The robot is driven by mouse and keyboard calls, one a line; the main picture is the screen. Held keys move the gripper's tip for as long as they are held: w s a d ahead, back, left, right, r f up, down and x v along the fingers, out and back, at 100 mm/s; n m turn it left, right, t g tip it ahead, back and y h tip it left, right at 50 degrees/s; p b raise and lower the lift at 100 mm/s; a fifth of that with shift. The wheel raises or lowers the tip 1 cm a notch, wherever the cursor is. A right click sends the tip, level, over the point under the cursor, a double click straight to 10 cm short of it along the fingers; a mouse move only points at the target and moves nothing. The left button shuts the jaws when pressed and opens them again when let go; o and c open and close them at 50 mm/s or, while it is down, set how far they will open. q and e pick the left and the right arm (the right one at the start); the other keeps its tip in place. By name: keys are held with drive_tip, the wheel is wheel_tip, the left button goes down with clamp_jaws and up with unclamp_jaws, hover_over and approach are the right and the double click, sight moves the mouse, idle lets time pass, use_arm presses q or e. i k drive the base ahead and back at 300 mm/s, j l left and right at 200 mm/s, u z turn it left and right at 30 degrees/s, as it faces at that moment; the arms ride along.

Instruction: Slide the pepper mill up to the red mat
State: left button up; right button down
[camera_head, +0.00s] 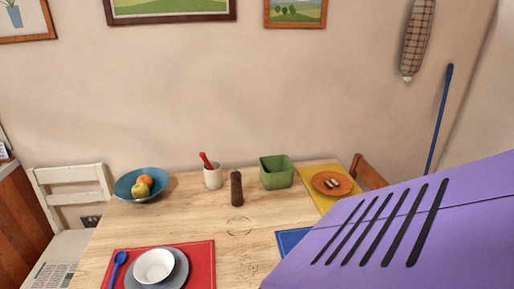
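The pepper mill (237,188) is dark brown and stands upright near the back middle of the wooden table. The red mat (200,262) lies at the table's front left, nearer to me than the mill, with bare wood between them. A grey plate with a white bowl (154,265) and a blue spoon (117,268) rest on the mat. Neither of my grippers is in the head view.
A large purple slotted surface (460,225) covers the lower right. A blue bowl of fruit (126,182), white cup with a red-handled tool (213,178), green square container (276,176) and orange plate (322,183) line the back. Bare wood (225,221) lies mid-table.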

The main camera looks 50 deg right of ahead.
sight(236, 176)
drive_tip(key=k+l, duration=0.4)
drive_tip(key=l, duration=0.2)
drive_tip(key=k+l+u, duration=0.1)
drive_tip(key=k+l, duration=0.3)
drive_tip(key=l, duration=0.2)
drive_tip(key=k+l, duration=0.4)
drive_tip(key=l, duration=0.15)
drive_tip(key=l+u, duration=0.05)
